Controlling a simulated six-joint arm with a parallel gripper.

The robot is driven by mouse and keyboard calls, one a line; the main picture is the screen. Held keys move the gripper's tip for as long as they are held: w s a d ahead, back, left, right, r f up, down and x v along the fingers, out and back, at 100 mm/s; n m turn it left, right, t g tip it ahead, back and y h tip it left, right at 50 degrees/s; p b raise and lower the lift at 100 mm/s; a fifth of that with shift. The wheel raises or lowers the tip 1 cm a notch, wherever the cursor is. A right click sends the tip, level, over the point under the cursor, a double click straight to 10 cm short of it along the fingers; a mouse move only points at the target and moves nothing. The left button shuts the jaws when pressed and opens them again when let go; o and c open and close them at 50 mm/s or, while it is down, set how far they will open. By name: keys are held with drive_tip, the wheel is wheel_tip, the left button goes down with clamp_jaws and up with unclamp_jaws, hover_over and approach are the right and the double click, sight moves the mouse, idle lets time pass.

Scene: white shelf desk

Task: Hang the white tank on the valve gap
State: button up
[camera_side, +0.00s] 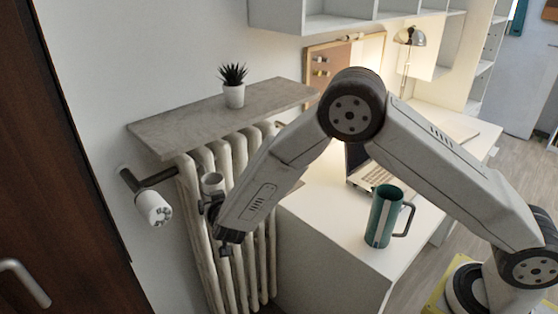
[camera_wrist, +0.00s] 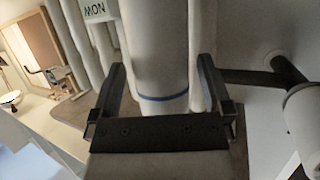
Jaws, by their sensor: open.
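A white cylindrical tank with a thin blue band (camera_wrist: 162,60) stands between my gripper's fingers in the wrist view. In the side view its pale round top (camera_side: 212,180) shows in front of the radiator's left columns; my gripper hides most of its body. My gripper (camera_wrist: 161,72) is open, with one dark finger on each side of the tank; contact cannot be told. It also shows in the side view (camera_side: 210,214). The white valve head (camera_side: 153,208) sits left of the radiator on a dark pipe (camera_side: 152,178). Both valve head (camera_wrist: 302,115) and pipe (camera_wrist: 250,77) show at right in the wrist view.
The ribbed radiator (camera_side: 245,195) stands against the wall under a grey shelf (camera_side: 190,128) bearing a potted plant (camera_side: 233,88). A green mug (camera_side: 382,215) and a laptop (camera_side: 372,175) are on the white desk (camera_side: 325,230). A small plate lettered MON (camera_wrist: 95,10) shows in the wrist view.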

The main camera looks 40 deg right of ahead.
drive_tip(key=v, duration=0.5)
drive_tip(key=shift+r, duration=0.1)
drive_tip(key=s+d+r+n+g+y, duration=0.1)
drive_tip(key=s+d+n+g+y, duration=0.1)
drive_tip(key=s+d+g, duration=0.3)
drive_tip(key=s+d+r+n+g+y, duration=0.2)
drive_tip(key=s+d+g, duration=0.3)
drive_tip(key=s+d, duration=0.6)
drive_tip(key=s+y, duration=0.1)
drive_tip(key=s, duration=0.7)
drive_tip(key=shift+s+d+r, duration=0.25)
idle(0.6)
